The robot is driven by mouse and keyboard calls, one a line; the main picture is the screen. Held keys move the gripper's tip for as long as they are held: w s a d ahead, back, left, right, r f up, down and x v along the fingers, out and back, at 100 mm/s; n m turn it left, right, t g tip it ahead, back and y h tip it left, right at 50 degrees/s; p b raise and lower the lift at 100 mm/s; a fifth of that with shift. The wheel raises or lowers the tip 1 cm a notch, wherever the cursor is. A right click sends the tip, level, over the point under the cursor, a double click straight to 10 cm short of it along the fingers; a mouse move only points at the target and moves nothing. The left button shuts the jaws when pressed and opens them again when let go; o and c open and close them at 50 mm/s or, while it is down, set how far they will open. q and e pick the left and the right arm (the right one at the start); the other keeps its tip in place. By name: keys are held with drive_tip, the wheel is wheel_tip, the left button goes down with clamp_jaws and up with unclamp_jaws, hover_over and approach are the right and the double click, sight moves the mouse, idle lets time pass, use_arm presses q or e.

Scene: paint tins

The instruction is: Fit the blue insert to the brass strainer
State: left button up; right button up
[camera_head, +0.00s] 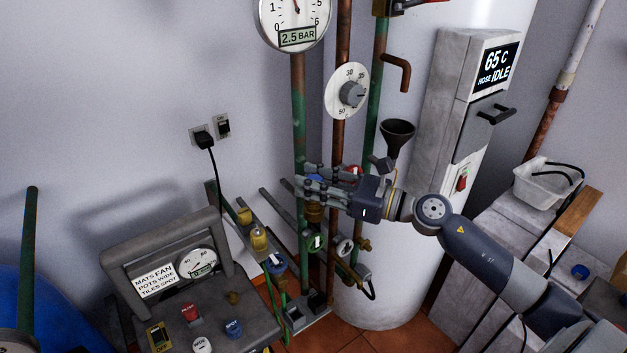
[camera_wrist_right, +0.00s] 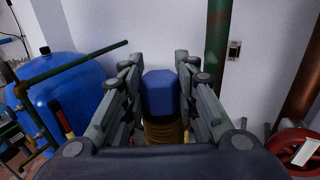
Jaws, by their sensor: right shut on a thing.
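My right gripper (camera_head: 303,181) reaches in from the right and is shut on the blue insert (camera_head: 317,177). In the right wrist view the blue insert (camera_wrist_right: 160,92) stands between the two fingers (camera_wrist_right: 160,75) as a faceted blue block. The brass strainer (camera_head: 314,213) is on the pipework just under the gripper. Its ribbed brass part (camera_wrist_right: 163,131) shows directly below the insert in the wrist view. The fingers and palm hide part of both, and I cannot tell whether the insert is seated or only above the brass. My left gripper is not in view.
Green and rusty pipes (camera_head: 299,110) rise close behind the gripper. A red handwheel (camera_wrist_right: 297,150) is right of it in the wrist view. A black funnel (camera_head: 397,133) and a white tank (camera_head: 375,290) stand nearby. A control console (camera_head: 190,285) is at lower left.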

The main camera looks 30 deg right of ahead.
drive_tip(key=shift+f, duration=0.25)
drive_tip(key=o, duration=1)
drive_tip(key=shift+c, duration=0.2)
drive_tip(key=shift+s, duration=0.1)
drive_tip(key=v, duration=1.1)
drive_tip(key=shift+s+d, duration=0.3)
